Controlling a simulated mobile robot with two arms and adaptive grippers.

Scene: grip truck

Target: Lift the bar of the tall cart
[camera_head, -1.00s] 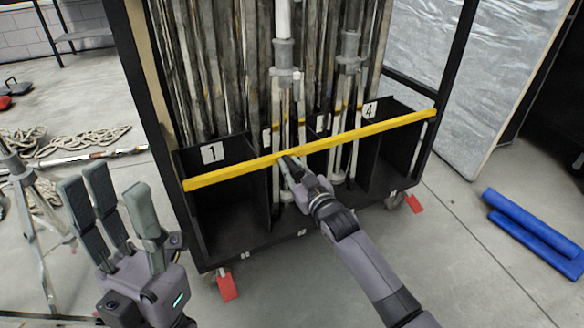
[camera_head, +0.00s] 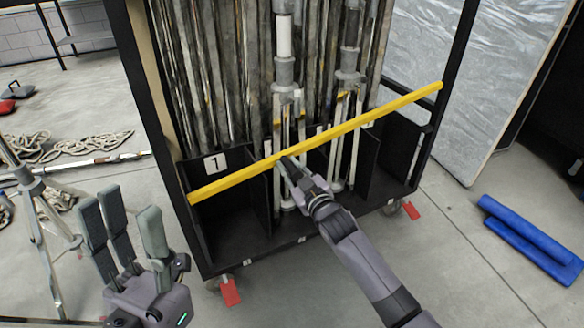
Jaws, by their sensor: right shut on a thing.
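The tall black cart (camera_head: 192,232) stands in the middle, holding upright poles and stands in numbered compartments. Its yellow bar (camera_head: 380,117) runs across the front and is tilted, its right end higher than its left. My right gripper (camera_head: 287,165) is shut on the yellow bar, left of its middle. The fingertips are partly hidden against the bar and the compartment behind. My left gripper (camera_head: 130,228) is open and empty, fingers up, in front of the cart at lower left and apart from it.
A grey tripod stand (camera_head: 38,215) is at the left. Rope (camera_head: 80,150) lies on the floor behind it. A blue roll (camera_head: 530,238) lies on the floor at right. Red wheel tabs (camera_head: 230,292) stick out at the cart's foot. Floor in front is clear.

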